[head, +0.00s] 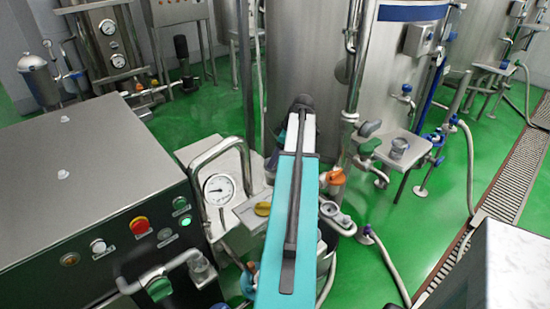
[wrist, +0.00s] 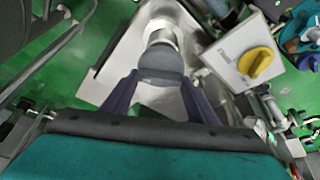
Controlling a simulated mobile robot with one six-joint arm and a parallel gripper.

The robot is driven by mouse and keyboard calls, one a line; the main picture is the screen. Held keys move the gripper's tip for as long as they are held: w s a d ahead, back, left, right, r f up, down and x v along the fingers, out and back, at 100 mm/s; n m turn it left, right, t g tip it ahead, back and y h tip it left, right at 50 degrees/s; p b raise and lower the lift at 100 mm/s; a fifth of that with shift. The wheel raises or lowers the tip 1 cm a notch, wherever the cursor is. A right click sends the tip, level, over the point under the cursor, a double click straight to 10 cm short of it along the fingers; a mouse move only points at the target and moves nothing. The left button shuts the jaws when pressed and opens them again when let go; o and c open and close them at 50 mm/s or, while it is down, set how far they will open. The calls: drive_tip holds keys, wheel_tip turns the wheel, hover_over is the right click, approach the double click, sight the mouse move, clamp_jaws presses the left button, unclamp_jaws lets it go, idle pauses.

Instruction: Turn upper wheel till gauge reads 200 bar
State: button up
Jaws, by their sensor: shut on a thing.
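The round white gauge (head: 219,189) stands on the metal unit left of my arm in the head view. Its dark needle shows, but its figures are too small to read. In the wrist view, my gripper (wrist: 161,77) has its two dark fingers either side of a grey rounded wheel or knob (wrist: 160,63) on a pale shaft, and is shut on it. I cannot tell for certain that this is the upper wheel. In the head view my teal arm hides the gripper and what it holds.
A yellow knob (head: 262,208) on a grey box is close to my gripper; it also shows in the wrist view (wrist: 255,65). A bent metal pipe frame (head: 207,157) stands beside the gauge. A steel cabinet (head: 85,180) with buttons fills the left; a tank (head: 300,60) stands behind.

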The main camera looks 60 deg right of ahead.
drive_tip(key=m+h+b, duration=0.1)
drive_tip(key=m, duration=0.2)
drive_tip(key=shift+s+a, duration=0.1)
drive_tip(key=shift+a, duration=0.1)
drive_tip(key=shift+m+h, duration=0.8)
drive_tip(key=shift+m, duration=1)
drive_tip(key=o, duration=1)
drive_tip(key=shift+o, duration=0.2)
drive_tip(key=shift+r, duration=0.15)
drive_tip(key=b+v, duration=0.2)
drive_tip(key=v, duration=1.1)
drive_tip(key=shift+r, duration=0.25)
drive_tip(key=shift+s+a, duration=0.1)
drive_tip(key=shift+s, duration=0.05)
